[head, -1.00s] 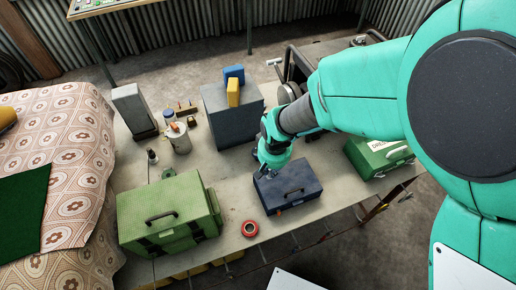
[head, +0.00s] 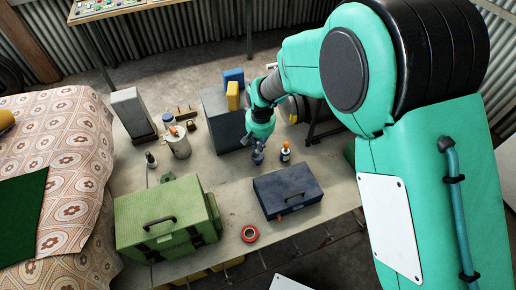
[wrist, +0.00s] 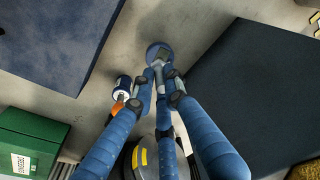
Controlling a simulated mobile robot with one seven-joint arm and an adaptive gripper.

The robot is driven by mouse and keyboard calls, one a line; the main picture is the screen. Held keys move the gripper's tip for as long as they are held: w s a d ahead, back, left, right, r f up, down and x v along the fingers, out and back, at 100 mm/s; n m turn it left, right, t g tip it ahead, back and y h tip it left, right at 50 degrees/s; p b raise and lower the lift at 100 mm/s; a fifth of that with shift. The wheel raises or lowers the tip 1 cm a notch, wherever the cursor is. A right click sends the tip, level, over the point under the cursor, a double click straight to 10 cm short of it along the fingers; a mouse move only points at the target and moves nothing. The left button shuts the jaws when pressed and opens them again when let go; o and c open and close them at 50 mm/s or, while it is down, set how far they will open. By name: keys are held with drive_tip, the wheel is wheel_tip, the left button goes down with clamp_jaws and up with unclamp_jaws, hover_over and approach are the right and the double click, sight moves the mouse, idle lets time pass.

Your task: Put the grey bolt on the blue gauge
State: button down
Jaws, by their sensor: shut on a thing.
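In the wrist view, the fingers of my gripper (wrist: 162,82) are closed together on a small grey piece, the grey bolt (wrist: 158,72). A round blue thing, which looks like the blue gauge (wrist: 160,50), shows just beyond the fingertips. The bolt overlaps its near edge in the picture; I cannot tell whether they touch. In the head view, my gripper (head: 257,156) points down at the bench, between the grey box and the dark blue toolbox. The bolt is too small to make out there, and the gauge cannot be told apart from the blue fingers.
The dark blue toolbox (head: 288,191) is in front, the grey box (head: 222,125) behind. A green case (head: 165,225) and red tape ring (head: 250,233) stand nearer the front.

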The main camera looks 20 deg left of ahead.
sight(258, 148)
drive_tip(key=shift+w+a, duration=0.35)
drive_tip(key=shift+w, duration=0.05)
drive_tip(key=shift+f+b, duration=0.3)
drive_tip(key=shift+f, duration=1.45)
drive_tip(key=shift+f, duration=0.15)
drive_tip(key=c, duration=1.7)
unclamp_jaws()
drive_tip(key=shift+c, duration=0.2)
wheel_tip(258, 148, up, 12)
drive_tip(key=s+d+p, duration=0.1)
drive_tip(key=shift+s, duration=0.1)
